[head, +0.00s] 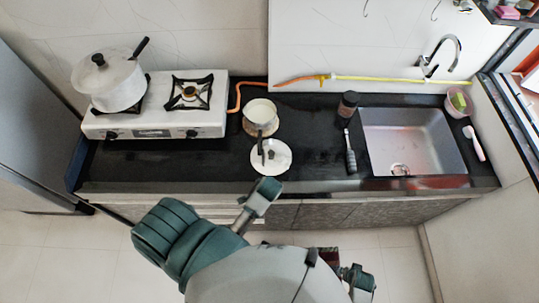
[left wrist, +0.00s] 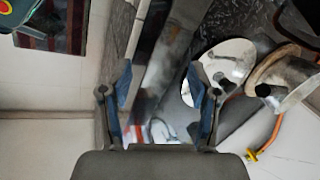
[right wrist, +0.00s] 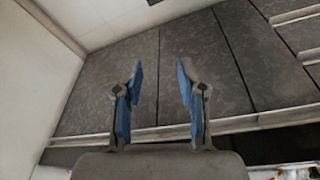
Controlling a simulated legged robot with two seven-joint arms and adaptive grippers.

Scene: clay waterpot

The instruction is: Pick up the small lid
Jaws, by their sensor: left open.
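The small lid (head: 282,158) is a white disc with a dark knob, lying on the black counter just in front of a small pale pot (head: 260,110). The pot's dark handle reaches over the lid's left part. In the left wrist view, the lid (left wrist: 236,58) and pot (left wrist: 290,80) are to the right, beyond the right finger. My left gripper (left wrist: 158,92) is open, with nothing between its fingers, and apart from the lid. My right gripper (right wrist: 157,82) is open and empty, facing the grey cabinet fronts. The fingers of both grippers are not clear in the head view.
A white stove (head: 160,122) with a large white lidded pot (head: 112,88) stands at the left. A dark bottle (head: 347,106) and a dark-handled tool (head: 350,155) lie between the lid and the sink (head: 425,140). The counter left of the lid is clear.

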